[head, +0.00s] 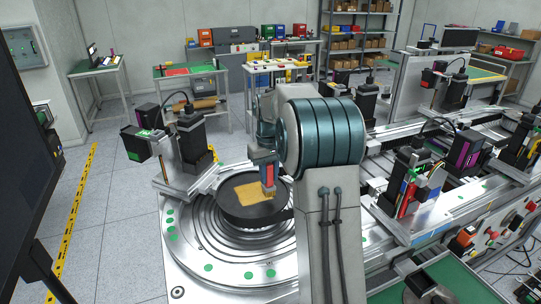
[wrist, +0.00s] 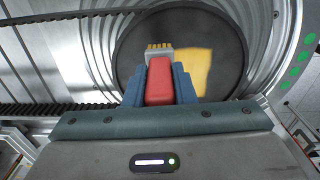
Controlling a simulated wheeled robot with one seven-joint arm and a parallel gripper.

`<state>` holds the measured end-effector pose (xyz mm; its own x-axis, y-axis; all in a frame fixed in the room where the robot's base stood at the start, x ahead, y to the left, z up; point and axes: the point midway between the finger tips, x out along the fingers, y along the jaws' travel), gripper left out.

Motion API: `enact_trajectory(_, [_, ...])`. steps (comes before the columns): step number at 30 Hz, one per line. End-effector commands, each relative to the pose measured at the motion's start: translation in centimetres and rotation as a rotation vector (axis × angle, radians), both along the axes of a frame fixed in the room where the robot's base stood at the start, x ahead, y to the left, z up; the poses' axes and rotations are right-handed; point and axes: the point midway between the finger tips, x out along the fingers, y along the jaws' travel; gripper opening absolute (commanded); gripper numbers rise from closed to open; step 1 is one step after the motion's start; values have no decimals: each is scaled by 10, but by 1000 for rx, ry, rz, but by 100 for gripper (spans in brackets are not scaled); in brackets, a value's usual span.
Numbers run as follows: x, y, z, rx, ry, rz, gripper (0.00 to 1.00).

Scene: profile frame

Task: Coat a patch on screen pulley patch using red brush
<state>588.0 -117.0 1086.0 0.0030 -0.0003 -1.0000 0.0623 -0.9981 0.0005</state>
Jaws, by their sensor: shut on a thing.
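My gripper (wrist: 158,84) is shut on the red handle of the brush (wrist: 159,88). The brush's yellow bristles (wrist: 159,46) point away from the gripper in the wrist view. In the head view the red brush (head: 268,174) hangs down over the black round pulley top (head: 277,209). A yellow-tan patch (head: 249,195) lies on this black surface and also shows in the wrist view (wrist: 196,74). The bristles are beside the patch's right edge in the head view and its left edge in the wrist view. I cannot tell whether they touch the surface.
A ringed metal turntable (head: 191,237) with green dots surrounds the black disc. A dark machine unit (head: 192,143) stands at its back left. Rails with several machine units (head: 410,180) fill the right. Grey floor (head: 105,225) is open at the left.

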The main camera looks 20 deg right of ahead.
Motion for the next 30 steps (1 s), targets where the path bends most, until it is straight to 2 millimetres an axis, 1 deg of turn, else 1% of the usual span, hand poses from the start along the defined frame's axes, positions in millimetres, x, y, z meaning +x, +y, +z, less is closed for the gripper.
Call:
enact_trajectory(1, [0,0,8,1,2,1,1])
enact_trajectory(15, [0,3,50,1,2,4,1])
enact_trajectory(19, [0,3,55,1,2,5,1])
enact_trajectory(30, [0,3,55,1,2,5,1])
